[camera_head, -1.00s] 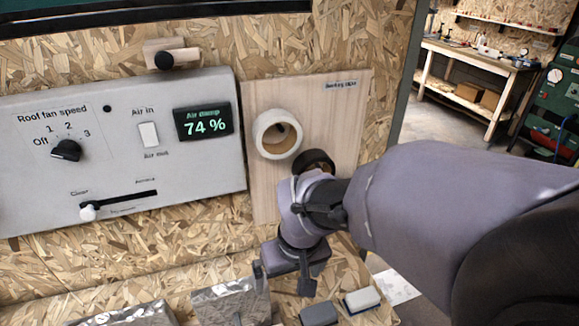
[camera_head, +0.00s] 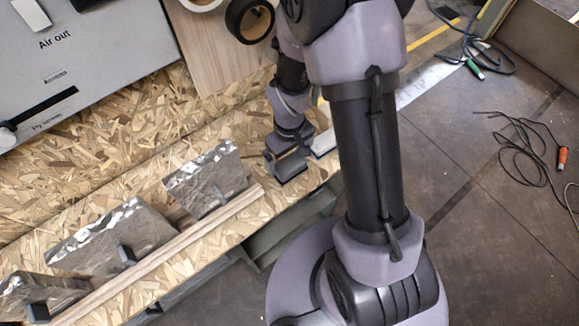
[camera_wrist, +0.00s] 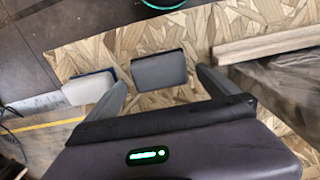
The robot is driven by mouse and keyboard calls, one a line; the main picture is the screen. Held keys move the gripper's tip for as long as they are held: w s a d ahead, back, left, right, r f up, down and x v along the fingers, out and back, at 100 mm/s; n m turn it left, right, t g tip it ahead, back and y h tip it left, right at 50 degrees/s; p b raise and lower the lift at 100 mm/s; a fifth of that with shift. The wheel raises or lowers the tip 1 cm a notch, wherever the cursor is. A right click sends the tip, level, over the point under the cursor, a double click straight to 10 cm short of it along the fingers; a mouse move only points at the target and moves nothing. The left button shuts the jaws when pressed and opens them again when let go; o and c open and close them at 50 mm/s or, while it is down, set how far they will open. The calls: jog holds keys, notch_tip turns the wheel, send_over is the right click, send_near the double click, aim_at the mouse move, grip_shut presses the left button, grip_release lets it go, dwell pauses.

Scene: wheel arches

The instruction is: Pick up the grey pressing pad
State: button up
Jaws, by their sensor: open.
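The grey pressing pad (camera_wrist: 159,69) lies on the chipboard bench top in the wrist view, just ahead of my gripper (camera_wrist: 161,80). My gripper is open and empty, with one finger to each side of the pad and clear gaps beside it. I cannot tell how far above the bench the fingertips are. A second pad, white with a dark blue edge (camera_wrist: 88,87), lies just outside the left finger. In the head view my gripper (camera_head: 287,160) is low over the bench near its edge and partly hides the grey pad.
Foil-covered pieces (camera_head: 207,180) with dark blocks stand along a wooden strip (camera_head: 165,255) on the bench. A white tape roll and a black tape roll (camera_head: 250,18) are on the wooden board. The grey control panel (camera_head: 75,60) is at upper left. Cables lie on the floor at right.

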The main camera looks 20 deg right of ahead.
aim_at(289, 163)
notch_tip(289, 163, down, 5)
jog(key=shift+w+r+b, duration=0.1)
jog(key=shift+b, duration=0.85)
jog(key=shift+r, duration=0.1)
jog(key=c, duration=1.2)
jog(key=shift+r+p, duration=0.45)
jog(key=shift+r, duration=0.15)
jog(key=shift+c, duration=0.2)
notch_tip(289, 163, up, 2)
jog(key=shift+r+p, duration=0.25)
jog(key=shift+p, duration=0.35)
jog(key=s+d+r+p, duration=0.1)
jog(key=s+d+p, duration=0.7)
jog(key=s, duration=0.5)
jog(key=shift+s+d+r+p, duration=0.15)
jog(key=shift+s+d+p, duration=0.15)
jog(key=shift+p, duration=0.85)
